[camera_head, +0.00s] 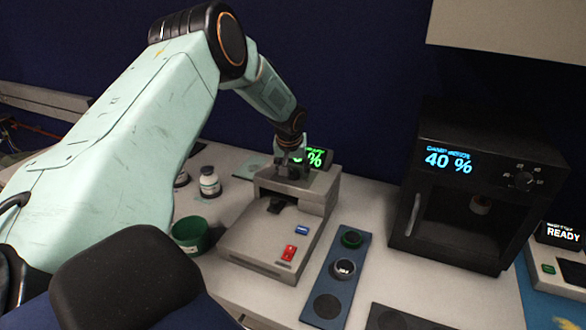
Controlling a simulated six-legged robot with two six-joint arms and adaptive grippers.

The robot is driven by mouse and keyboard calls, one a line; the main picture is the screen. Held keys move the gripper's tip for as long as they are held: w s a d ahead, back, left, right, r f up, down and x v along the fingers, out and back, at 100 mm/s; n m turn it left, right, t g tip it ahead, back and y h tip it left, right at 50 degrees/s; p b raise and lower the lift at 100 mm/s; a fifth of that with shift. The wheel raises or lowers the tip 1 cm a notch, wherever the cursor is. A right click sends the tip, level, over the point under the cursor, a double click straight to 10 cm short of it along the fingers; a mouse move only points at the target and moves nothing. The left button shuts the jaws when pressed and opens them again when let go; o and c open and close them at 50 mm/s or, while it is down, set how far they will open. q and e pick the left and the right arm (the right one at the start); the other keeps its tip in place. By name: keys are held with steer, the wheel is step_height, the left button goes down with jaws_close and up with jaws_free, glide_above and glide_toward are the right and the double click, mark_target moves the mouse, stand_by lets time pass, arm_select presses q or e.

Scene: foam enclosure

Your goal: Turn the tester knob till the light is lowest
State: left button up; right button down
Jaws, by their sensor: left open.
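The tester appears to be the grey boxy device (243,240) on the bench, with a red switch (289,253) and a blue button (302,230) on its front. A small green-lit display (315,157) stands behind it, partly covered by my gripper, so only a "%" sign shows. My left gripper (292,170) is open and points down at the raised back part of the device. I cannot make out a knob there; the gripper may hide it, and contact cannot be told. My right gripper is not in view.
A blue strip (334,275) with round pieces lies beside the grey device. A green cup (191,236) and a small bottle (209,183) stand left. A "READY" device (545,275) is far right.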

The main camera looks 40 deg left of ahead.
arm_select(q)
steer(key=shift+w+a+f, duration=0.1)
steer(key=shift+a+f, duration=0.05)
steer(key=shift+c, duration=0.3)
steer(key=shift+d+r, duration=0.2)
steer(key=shift+d, duration=0.1)
steer(key=c, duration=0.6)
steer(key=shift+a, duration=0.15)
steer(key=c, duration=0.5)
steer(key=shift+w+r, duration=0.15)
steer(key=shift+r, duration=0.05)
stand_by(0.4)
steer(key=o, duration=1.2)
steer(key=shift+f, duration=0.3)
steer(key=shift+c, duration=0.2)
